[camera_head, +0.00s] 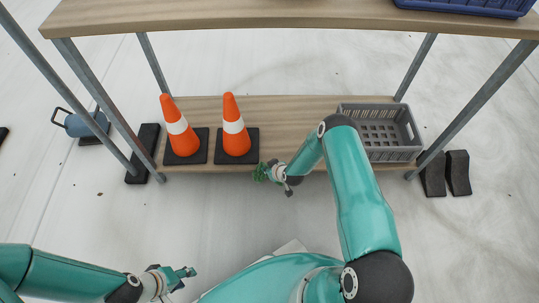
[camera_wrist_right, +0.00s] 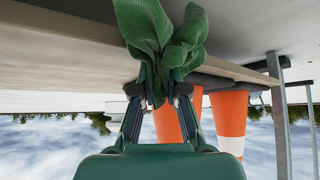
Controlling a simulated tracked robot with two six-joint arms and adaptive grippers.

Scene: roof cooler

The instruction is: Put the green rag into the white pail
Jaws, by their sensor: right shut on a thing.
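The green rag (camera_head: 259,173) is gripped by my right gripper (camera_head: 266,173) at the front edge of the lower shelf, just right of the second cone. In the right wrist view the rag (camera_wrist_right: 160,38) bunches up between the fingertips of my right gripper (camera_wrist_right: 159,92), with loose folds spreading beyond them. My left gripper (camera_head: 183,273) is low at the left, over the floor and away from the shelf; its finger opening is too small to tell. I see no white pail that I can make out in either view.
Two orange cones (camera_head: 183,138) (camera_head: 236,136) stand on the lower shelf (camera_head: 285,112). A grey crate (camera_head: 380,154) sits at its right end. The upper shelf (camera_head: 250,15) holds a blue crate (camera_head: 470,7). A blue can (camera_head: 80,124) stands left. Black wedges (camera_head: 458,172) lie right.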

